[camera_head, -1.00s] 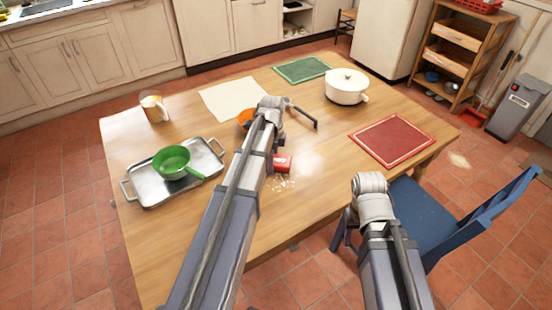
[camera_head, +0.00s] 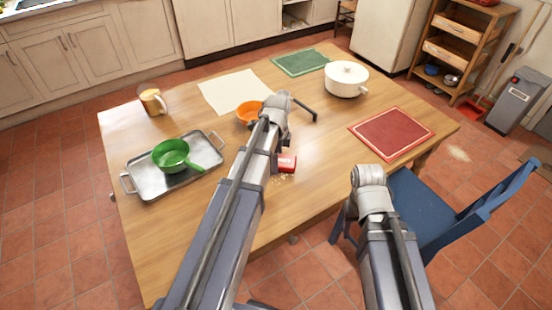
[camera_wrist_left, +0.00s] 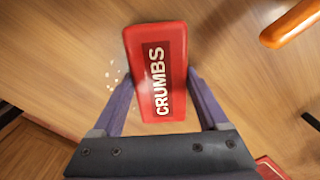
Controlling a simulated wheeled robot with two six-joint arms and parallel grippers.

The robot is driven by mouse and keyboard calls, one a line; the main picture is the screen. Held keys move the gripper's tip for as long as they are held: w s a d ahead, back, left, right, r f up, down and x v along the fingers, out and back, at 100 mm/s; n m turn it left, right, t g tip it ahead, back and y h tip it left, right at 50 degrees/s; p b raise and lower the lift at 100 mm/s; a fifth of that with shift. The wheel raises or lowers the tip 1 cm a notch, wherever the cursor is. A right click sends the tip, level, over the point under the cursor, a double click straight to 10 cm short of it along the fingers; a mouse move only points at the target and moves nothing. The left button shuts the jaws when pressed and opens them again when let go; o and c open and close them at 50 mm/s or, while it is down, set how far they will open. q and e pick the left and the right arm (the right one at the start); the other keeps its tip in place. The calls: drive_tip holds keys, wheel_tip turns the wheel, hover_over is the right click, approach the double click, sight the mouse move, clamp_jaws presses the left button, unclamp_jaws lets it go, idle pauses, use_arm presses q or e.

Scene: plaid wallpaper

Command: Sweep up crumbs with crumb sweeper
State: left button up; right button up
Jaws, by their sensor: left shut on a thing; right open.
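The red crumb sweeper (camera_head: 287,163), labelled CRUMBS, is at the table's front middle, partly behind my left arm. In the left wrist view the sweeper (camera_wrist_left: 172,55) lies between the two fingers of my left gripper (camera_wrist_left: 160,85), which is shut on it. Pale crumbs (camera_wrist_left: 112,75) lie on the wood just left of the sweeper in the wrist view. A few crumbs (camera_head: 278,181) show just in front of it in the head view. My right arm is bent at the front right; its gripper is not visible.
The wooden table (camera_head: 330,130) holds a metal tray (camera_head: 146,184) with a green pan (camera_head: 171,155), a mug (camera_head: 152,101), an orange bowl (camera_head: 249,112), a white pot (camera_head: 346,80) and a red mat (camera_head: 391,133). A blue chair (camera_head: 425,215) stands at the right front.

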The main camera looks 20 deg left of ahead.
sight(283, 167)
use_arm(q)
drive_tip(key=shift+s+d+f, duration=0.15)
drive_tip(key=shift+s+d, duration=1)
drive_tip(key=shift+d, duration=0.25)
drive_tip(key=shift+s+d, duration=0.55)
drive_tip(key=shift+d, duration=0.2)
drive_tip(key=shift+s+d, duration=0.55)
drive_tip(key=shift+d, duration=0.15)
drive_tip(key=shift+s+a, duration=0.55)
drive_tip(key=shift+s, duration=0.2)
drive_tip(key=shift+w+a, duration=0.1)
drive_tip(key=shift+w+a, duration=1.15)
drive_tip(key=shift+a, duration=0.25)
